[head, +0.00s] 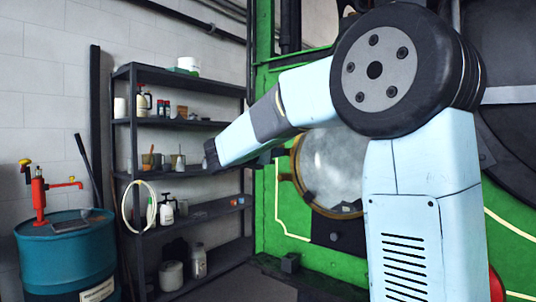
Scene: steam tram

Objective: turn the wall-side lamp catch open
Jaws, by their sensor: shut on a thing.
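The round lamp (332,168) with cloudy glass and a brass rim is set in the green front, partly covered by my arm. A small brass piece (285,177) sticks out at its left, wall-side edge; it appears to be the wall-side catch. My arm reaches left across the lamp's top and bends at a dark end. Behind it, a dark part that seems to be my gripper (276,153) points back to the lamp's left rim. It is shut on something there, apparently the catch. The fingertips are mostly hidden, and I cannot tell how far the catch is turned.
A dark shelf rack (185,75) with bottles, pots and tins stands left of the lamp, close behind my arm's end. A blue drum (68,258) with a red pump (39,195) stands at far left.

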